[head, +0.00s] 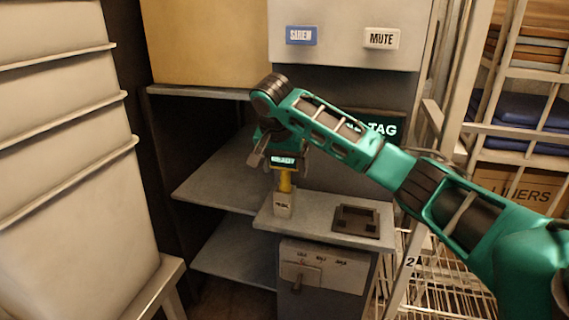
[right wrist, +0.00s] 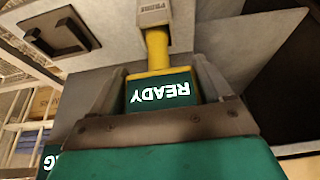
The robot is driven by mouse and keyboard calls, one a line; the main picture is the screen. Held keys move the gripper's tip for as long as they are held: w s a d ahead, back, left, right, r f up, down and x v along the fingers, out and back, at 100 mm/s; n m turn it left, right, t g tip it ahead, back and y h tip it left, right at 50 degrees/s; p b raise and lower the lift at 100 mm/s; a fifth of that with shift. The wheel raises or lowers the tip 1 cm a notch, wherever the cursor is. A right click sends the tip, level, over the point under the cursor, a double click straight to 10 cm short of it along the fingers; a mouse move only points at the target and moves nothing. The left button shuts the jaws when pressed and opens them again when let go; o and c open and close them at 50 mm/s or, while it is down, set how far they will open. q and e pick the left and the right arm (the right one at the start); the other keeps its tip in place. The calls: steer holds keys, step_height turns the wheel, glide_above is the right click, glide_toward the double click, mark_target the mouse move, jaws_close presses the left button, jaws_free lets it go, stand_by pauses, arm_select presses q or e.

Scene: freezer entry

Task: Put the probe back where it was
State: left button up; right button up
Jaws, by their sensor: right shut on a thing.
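The probe has a yellow shaft (head: 285,181) and a dark head with a lit display. In the right wrist view its display (right wrist: 160,92) reads READY, upside down. My right gripper (head: 283,159) is shut on the probe's head, one finger on each side. The shaft points down at a small grey holder (head: 284,206) on the shelf, labelled PROBE in the right wrist view (right wrist: 152,11). The shaft's lower end meets the top of the holder; how deep it sits is hidden. The probe looks about upright. My left gripper is not in view.
A dark square tray (head: 356,221) lies on the shelf (head: 318,226) right of the holder. A box with a lever (head: 322,268) is below. SIREN (head: 301,35) and MUTE (head: 381,38) buttons are above. A wire rack stands right, a pale panel left.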

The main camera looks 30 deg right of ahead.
steer(key=shift+f, duration=0.1)
steer(key=o, duration=1.1)
steer(key=v, duration=1.2)
steer(key=shift+r, duration=0.2)
